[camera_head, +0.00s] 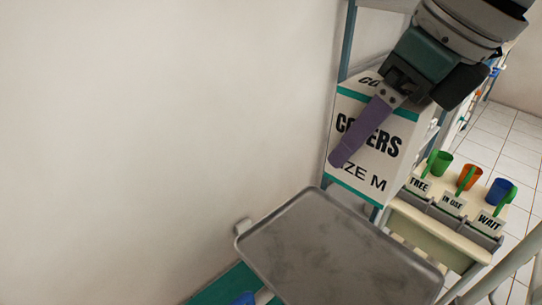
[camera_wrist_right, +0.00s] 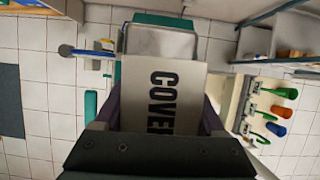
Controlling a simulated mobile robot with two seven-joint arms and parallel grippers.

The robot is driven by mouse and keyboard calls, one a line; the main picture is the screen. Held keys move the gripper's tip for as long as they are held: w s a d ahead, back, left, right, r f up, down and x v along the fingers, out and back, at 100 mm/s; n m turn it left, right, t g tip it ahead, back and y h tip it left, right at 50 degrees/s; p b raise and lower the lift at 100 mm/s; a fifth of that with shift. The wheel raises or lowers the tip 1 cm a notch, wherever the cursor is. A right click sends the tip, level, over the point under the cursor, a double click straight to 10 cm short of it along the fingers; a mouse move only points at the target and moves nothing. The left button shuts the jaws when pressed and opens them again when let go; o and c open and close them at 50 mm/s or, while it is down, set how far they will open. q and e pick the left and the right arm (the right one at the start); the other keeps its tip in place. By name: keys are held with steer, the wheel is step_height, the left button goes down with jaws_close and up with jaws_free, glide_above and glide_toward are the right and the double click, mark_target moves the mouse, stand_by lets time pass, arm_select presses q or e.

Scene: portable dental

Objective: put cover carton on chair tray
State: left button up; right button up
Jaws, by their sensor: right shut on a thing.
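The cover carton (camera_head: 376,172) is a white box with teal bands and the words "COVERS" and "SIZE M". My right gripper (camera_head: 345,160) is shut on it, with a purple finger across its front face. In the right wrist view the carton (camera_wrist_right: 160,95) lies between the two fingers of my right gripper (camera_wrist_right: 162,115). The chair tray (camera_head: 330,255) is a bare grey metal tray with a raised rim, below the carton in the head view. In the right wrist view the tray (camera_wrist_right: 160,42) shows beyond the carton's end. My left gripper is out of view.
A cream cabinet (camera_head: 435,226) stands right of the tray, with bins labelled "FREE", "IN USE" and "WAIT" and green, orange and blue cups. A shelf frame (camera_head: 347,40) rises behind the carton. A plain wall (camera_head: 150,120) fills the left. The tray's surface is clear.

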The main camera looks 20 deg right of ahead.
step_height(320, 180, down, 21)
steer(key=b, duration=1.5)
steer(key=shift+w+d+r, duration=0.1)
steer(key=shift+r, duration=0.25)
steer(key=o, duration=1.4)
